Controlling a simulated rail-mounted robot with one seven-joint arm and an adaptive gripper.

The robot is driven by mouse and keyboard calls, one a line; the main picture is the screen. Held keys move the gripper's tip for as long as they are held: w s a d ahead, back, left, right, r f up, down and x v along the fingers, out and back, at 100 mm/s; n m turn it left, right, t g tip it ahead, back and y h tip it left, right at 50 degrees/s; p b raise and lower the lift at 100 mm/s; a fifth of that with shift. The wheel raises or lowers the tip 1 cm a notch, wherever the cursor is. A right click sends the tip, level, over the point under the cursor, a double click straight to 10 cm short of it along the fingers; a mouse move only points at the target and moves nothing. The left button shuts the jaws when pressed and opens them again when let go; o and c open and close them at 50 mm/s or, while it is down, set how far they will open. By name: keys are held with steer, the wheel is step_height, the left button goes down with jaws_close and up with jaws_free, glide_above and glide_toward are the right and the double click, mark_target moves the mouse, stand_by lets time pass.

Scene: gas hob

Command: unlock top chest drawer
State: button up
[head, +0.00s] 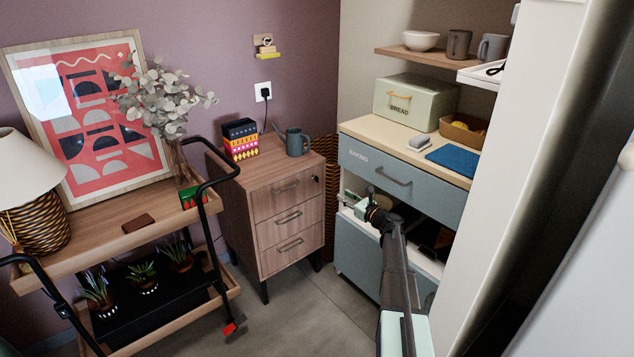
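A wooden chest with three drawers (287,217) stands against the wall in the middle of the head view. Its top drawer (286,188) looks closed, with a bar handle. A small dark round lock (315,178) sits at the upper right of that drawer front. I cannot make out a key in it. My gripper (352,203) is to the right of the chest, in front of the open shelf of the blue-grey cabinet, and apart from the lock in the picture. Its fingers are too small and cluttered to tell if they are open or hold anything.
On the chest stand a dark teal watering can (297,142) and patterned boxes (241,139). A trolley (128,237) with plants is at left. The cabinet (398,180) with a bread box (415,101) is at right. The floor (290,310) before the chest is clear.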

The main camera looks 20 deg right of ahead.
mark_target(317, 178)
steer(key=shift+m, duration=0.5)
steer(key=b+x, duration=0.1)
steer(key=x, duration=1.6)
steer(key=shift+w, duration=0.15)
jaws_close()
